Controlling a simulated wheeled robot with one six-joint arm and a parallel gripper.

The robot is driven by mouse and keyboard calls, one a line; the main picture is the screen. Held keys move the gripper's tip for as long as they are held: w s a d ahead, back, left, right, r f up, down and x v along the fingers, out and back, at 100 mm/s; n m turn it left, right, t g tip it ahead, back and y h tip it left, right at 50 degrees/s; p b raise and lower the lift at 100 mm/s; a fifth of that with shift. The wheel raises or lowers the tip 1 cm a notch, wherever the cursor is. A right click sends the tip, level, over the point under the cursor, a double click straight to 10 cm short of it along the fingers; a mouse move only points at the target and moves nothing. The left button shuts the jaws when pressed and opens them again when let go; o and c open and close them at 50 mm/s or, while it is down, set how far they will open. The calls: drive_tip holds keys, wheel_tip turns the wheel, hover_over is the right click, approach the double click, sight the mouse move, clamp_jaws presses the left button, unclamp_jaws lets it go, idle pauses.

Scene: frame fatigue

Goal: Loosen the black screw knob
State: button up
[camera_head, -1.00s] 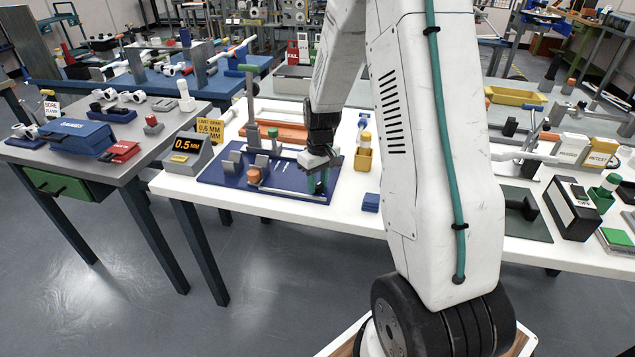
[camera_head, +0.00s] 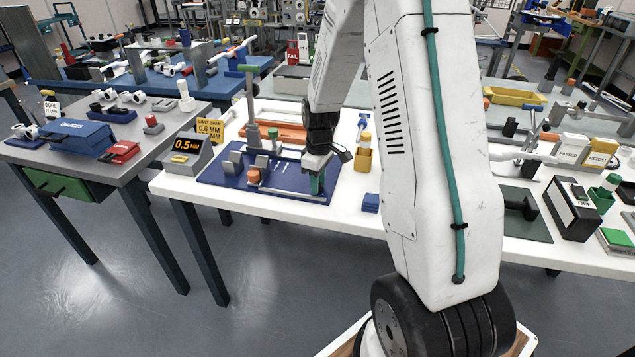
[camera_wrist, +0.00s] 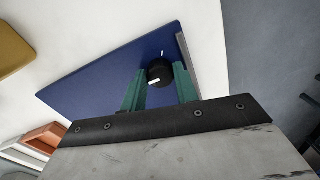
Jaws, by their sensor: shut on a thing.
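The black screw knob (camera_wrist: 158,77) is round with white marks and shows in the wrist view above the blue base plate (camera_wrist: 95,85). My gripper (camera_wrist: 160,71) has its two green fingers on either side of the knob, closed on it. In the head view my gripper (camera_head: 317,183) points down at the right end of the blue plate (camera_head: 215,176), and the knob is hidden there by the fingers. The plate also carries grey blocks (camera_head: 236,160) and an orange knob (camera_head: 253,176).
A gauge display reading 0.5 MM (camera_head: 187,146) stands left of the plate. A tall grey post with a green handle (camera_head: 250,100) rises behind it. A yellow holder (camera_head: 363,158) and a small blue block (camera_head: 370,202) stand to the right. An orange tray (camera_wrist: 42,143) shows in the wrist view.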

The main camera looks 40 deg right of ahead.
drive_tip(key=o, duration=0.7)
drive_tip(key=r, duration=0.7)
drive_tip(key=shift+d+r, duration=0.2)
drive_tip(key=shift+r, duration=0.2)
